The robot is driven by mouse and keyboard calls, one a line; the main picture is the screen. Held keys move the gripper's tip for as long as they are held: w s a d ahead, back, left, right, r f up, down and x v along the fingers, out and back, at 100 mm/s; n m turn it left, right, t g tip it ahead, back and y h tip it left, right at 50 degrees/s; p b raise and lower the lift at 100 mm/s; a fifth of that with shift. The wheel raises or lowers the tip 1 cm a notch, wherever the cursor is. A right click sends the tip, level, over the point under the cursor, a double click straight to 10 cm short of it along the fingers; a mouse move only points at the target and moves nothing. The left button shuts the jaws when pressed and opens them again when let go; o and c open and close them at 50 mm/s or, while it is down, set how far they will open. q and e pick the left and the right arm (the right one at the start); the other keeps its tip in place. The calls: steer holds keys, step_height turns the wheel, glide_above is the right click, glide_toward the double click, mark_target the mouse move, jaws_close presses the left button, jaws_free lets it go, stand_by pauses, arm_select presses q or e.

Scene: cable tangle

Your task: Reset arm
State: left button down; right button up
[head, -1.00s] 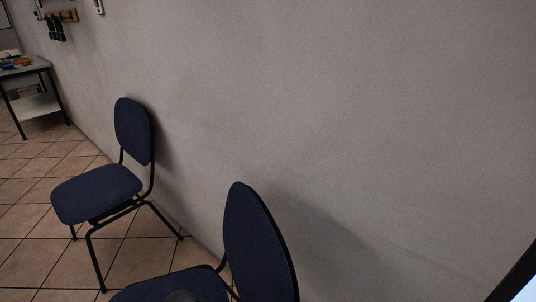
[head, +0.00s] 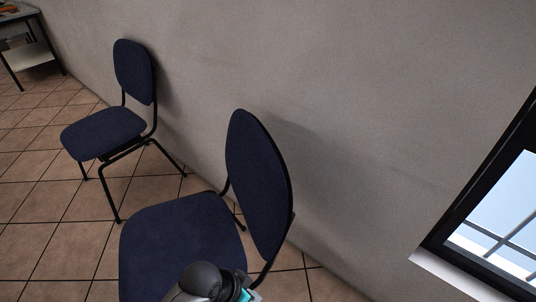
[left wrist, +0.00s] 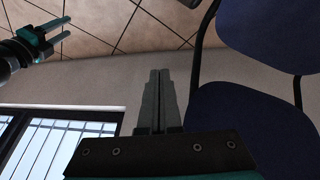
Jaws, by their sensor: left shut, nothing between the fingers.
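My left gripper (left wrist: 159,74) is shut and empty in the left wrist view, its two grey fingers pressed together. In the head view only part of my left arm and gripper (head: 246,293) shows at the bottom edge, in front of the near chair's seat. No cable is in view.
A second blue chair (head: 104,130) stands farther along the grey wall (head: 350,100). A barred window (head: 505,220) is at right, a table (head: 27,55) far left.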

arm_select(q)
steer(key=s+a+r+n+t+y, duration=0.1)
steer(key=s+a+r+n+y, duration=0.3)
steer(key=s+a+r+n, duration=0.6)
steer(key=w+a+f+m, duration=0.1)
steer(key=a+f+m, duration=0.1)
steer(key=f, duration=0.8)
steer(key=w+a+f+m, duration=0.1)
steer(key=a+f+m, duration=0.1)
steer(key=f, duration=0.7)
steer(key=s+a+f, duration=0.3)
steer(key=s+f, duration=0.3)
steer(key=f, duration=0.1)
steer(key=s+a+f+g, duration=0.1)
steer(key=s+a+f, duration=0.1)
steer(key=s+f, duration=0.4)
step_height(320, 180, down, 2)
steer(key=shift+s+a+f+y, duration=0.1)
steer(key=shift+s+a+y, duration=0.1)
steer(key=shift+a+y, duration=0.2)
arm_select(e)
steer(key=shift+s+f, duration=0.1)
steer(key=shift+s, duration=0.65)
arm_select(q)
steer(key=shift+w+d, duration=0.1)
steer(key=shift+w, duration=0.05)
arm_select(e)
steer(key=shift+s+d, duration=0.15)
